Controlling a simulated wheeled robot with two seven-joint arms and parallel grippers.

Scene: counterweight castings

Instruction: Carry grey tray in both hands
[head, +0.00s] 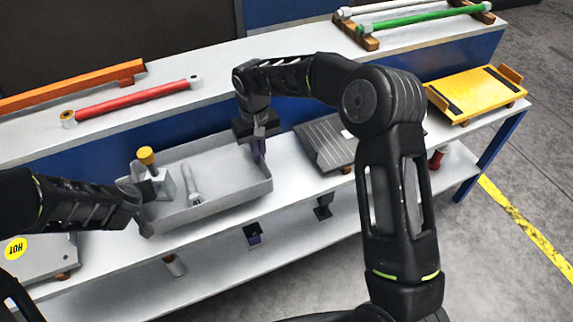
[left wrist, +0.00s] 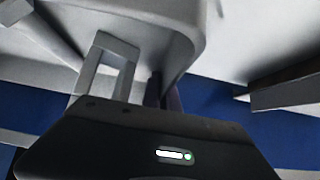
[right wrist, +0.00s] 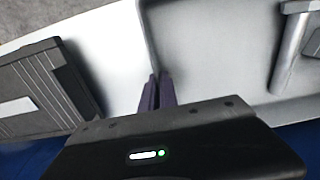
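The grey tray (head: 215,210) is a shallow open box on the white bench. It holds a grey block with a yellow knob (head: 146,156) and a grey rod-like piece (head: 192,188). My right gripper (head: 259,150) is at the tray's right wall. In the right wrist view its purple fingers (right wrist: 155,92) are close together on the wall's rim. My left gripper (head: 146,190) is at the tray's left end. In the left wrist view its dark fingers (left wrist: 163,92) sit against the tray's wall (left wrist: 190,25), with the rim between them. Any gap under the tray cannot be made out.
A dark ribbed plate (head: 325,142) lies right of the tray, and a yellow tray (head: 475,93) farther right. A grey case with a HOT label (head: 45,258) lies at left. Red (head: 130,103) and green (head: 415,19) rods lie on the raised ledge behind. Floor shows at right.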

